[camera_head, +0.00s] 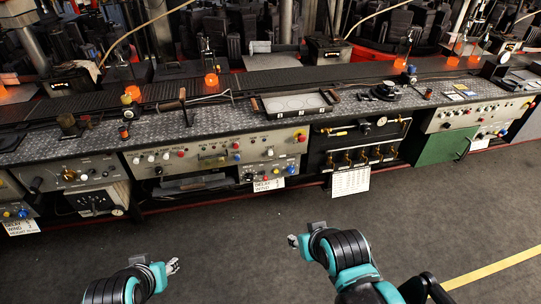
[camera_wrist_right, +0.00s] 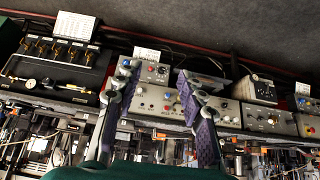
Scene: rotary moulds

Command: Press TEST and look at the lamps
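The middle control panel (camera_head: 215,155) carries several small buttons and knobs in red, white, blue and yellow. Its labels are too small to read, so I cannot tell which one is TEST. The same kind of panel shows upside down in the right wrist view (camera_wrist_right: 160,98). Several orange lamp-like pieces (camera_head: 211,79) stand along the bench top; I cannot tell whether they are lit. My right gripper (camera_head: 294,241) is in front of and below the bench, apart from it. In the right wrist view it is open and empty (camera_wrist_right: 158,76). My left gripper (camera_head: 173,266) is lower left, over the floor; its opening is unclear.
A long bench (camera_head: 230,115) with a patterned metal top runs across the view. A shallow tray (camera_head: 295,104) and a black wheel-like piece (camera_head: 385,92) rest on it. White paper sheets (camera_head: 351,181) hang at its front. The dark floor (camera_head: 240,220) before it is clear.

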